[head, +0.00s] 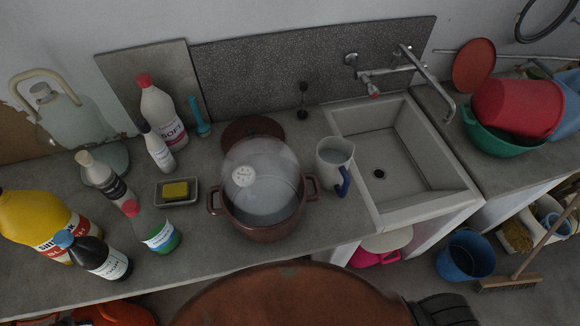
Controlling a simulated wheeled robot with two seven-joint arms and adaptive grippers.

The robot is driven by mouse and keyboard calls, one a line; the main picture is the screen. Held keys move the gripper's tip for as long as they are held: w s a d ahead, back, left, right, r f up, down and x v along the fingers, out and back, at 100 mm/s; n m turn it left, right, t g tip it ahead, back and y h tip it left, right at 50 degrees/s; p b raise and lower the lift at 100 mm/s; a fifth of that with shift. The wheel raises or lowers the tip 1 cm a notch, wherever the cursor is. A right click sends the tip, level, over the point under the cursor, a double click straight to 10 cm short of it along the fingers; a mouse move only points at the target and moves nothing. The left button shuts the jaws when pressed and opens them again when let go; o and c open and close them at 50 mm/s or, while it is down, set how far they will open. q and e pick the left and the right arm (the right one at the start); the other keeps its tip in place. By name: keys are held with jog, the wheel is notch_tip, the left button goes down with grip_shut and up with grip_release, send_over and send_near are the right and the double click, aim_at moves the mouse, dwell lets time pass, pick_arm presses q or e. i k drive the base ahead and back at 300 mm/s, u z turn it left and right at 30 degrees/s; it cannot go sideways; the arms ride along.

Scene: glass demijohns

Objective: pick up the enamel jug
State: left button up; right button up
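The enamel jug (333,158) stands upright on the grey counter (225,270), between the brown pot and the sink. It is whitish with an open top, and its blue handle points toward the front and slightly right. The jug's left side is close to the pot's right handle; I cannot tell whether they touch. Its right side is close to the sink's left rim. Neither of my grippers shows in the head view.
The brown pot (262,228) holds a clear dome with a white dotted disc. The sink (378,150) has a tap (410,72) above it. Several bottles and a soap dish (176,202) crowd the left. A rusty round surface (290,298) lies in front, below the counter.

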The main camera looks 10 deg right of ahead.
aim_at(335, 154)
jog(key=u, duration=2.15)
jog(key=k, duration=2)
jog(key=z, duration=1.55)
jog(key=i, duration=0.5)
jog(key=u, duration=0.05)
